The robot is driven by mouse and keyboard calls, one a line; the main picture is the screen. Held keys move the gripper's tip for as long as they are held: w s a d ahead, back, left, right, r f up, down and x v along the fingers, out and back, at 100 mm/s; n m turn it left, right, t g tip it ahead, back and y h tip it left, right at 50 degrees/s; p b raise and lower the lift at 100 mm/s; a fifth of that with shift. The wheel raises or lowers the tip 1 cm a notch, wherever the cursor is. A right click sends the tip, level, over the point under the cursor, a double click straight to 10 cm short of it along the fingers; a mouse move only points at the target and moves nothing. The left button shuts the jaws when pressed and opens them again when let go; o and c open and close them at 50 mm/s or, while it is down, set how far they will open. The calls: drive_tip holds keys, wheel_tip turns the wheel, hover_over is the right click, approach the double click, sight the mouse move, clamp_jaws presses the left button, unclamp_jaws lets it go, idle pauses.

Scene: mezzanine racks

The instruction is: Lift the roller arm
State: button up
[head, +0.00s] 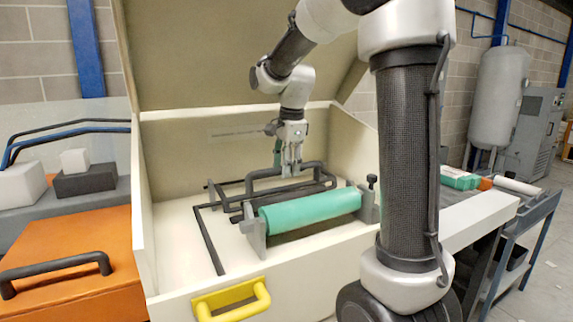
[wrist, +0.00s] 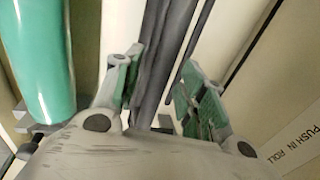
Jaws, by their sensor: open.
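The roller arm (head: 262,174) is a dark bar with bent ends, behind the green roller (head: 310,209) inside the open cream box (head: 215,300). My gripper (head: 291,170) points down at the middle of the bar. In the wrist view, my gripper (wrist: 160,85) is open, with green-padded fingers on either side of the dark bar (wrist: 163,45). Gaps show between the pads and the bar, and it is not clamped. The green roller (wrist: 38,60) is at the left of the wrist view. The fingers hide part of the bar.
The raised lid (head: 230,50) stands behind the arm. A yellow handle (head: 232,300) sits on the box front. An orange case (head: 70,270) is at the left. A dark cart (head: 520,240) stands at the right. Box walls surround the roller.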

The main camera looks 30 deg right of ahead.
clamp_jaws()
drive_tip(key=shift+r, duration=0.1)
drive_tip(key=shift+w+r, duration=0.6)
drive_tip(key=shift+r, duration=0.05)
drive_tip(key=w+r, duration=0.3)
drive_tip(key=w, duration=0.2)
drive_tip(key=shift+w, duration=0.35)
idle(0.3)
